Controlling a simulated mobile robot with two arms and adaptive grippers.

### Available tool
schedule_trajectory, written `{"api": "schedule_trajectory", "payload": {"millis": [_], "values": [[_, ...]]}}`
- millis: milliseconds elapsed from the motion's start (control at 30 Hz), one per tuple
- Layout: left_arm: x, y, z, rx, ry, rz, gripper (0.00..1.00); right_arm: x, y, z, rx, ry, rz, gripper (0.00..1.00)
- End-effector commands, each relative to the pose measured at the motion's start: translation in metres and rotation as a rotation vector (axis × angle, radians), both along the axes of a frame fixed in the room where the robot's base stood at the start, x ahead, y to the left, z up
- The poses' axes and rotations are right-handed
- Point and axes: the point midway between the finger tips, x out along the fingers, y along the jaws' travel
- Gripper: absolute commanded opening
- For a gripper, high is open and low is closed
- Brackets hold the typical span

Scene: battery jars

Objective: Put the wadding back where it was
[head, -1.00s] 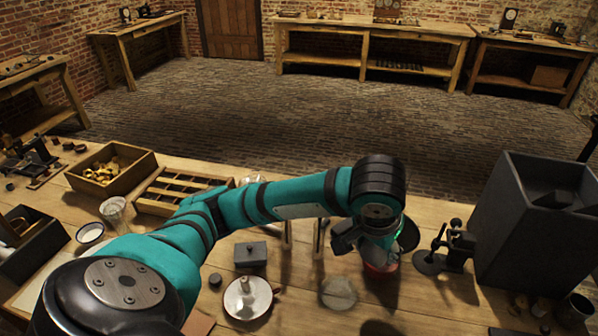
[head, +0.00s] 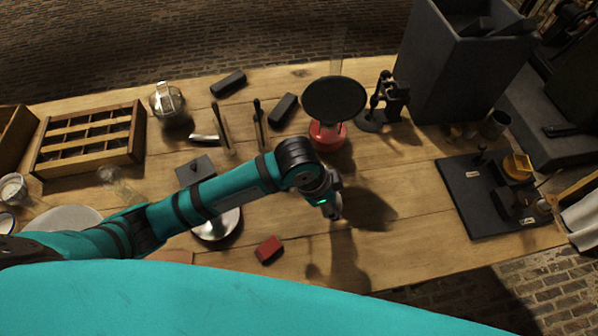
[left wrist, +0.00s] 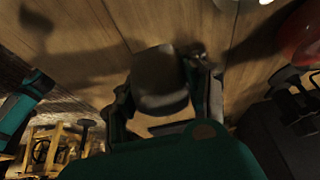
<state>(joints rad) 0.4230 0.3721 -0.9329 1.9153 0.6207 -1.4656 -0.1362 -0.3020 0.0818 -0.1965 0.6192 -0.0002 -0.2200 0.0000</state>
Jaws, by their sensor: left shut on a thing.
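My left gripper (head: 332,205) is over the middle of the bench, right of the round metal dish (head: 217,225). In the left wrist view, a dark grey, soft-edged piece, which I take for the wadding (left wrist: 160,82), sits between the gripper's fingers. They are shut on it. In the head view the piece is too small and dark to tell from the fingers. A shadow falls on the wood to the right of the gripper. My right gripper is not in view.
A red-based stand with a black disc (head: 335,99) is behind the gripper. A tall dark box (head: 465,70) and a black board with parts (head: 470,205) are to the right. A red block (head: 268,249) lies in front, left. Bare wood (head: 400,240) lies right of the gripper.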

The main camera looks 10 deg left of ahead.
Motion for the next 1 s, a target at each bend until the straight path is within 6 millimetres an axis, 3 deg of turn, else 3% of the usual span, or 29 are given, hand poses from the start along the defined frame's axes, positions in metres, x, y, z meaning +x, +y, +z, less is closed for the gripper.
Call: {"api": "schedule_trajectory", "payload": {"millis": [133,400,700,900,1000], "values": [[0.03,0.032,-0.001,0.006,0.001,0.008,0.11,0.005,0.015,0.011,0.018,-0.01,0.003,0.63],[0.074,0.076,-0.007,0.002,0.0,0.006,0.11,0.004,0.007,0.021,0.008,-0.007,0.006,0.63],[0.095,0.098,-0.01,0.002,0.0,0.007,0.11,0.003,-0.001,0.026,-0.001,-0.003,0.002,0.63],[0.093,0.096,-0.041,0.001,0.003,0.006,0.11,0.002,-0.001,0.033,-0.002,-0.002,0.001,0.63],[0.093,0.096,-0.046,0.001,0.001,0.003,0.11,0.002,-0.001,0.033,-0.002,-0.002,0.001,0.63]]}}
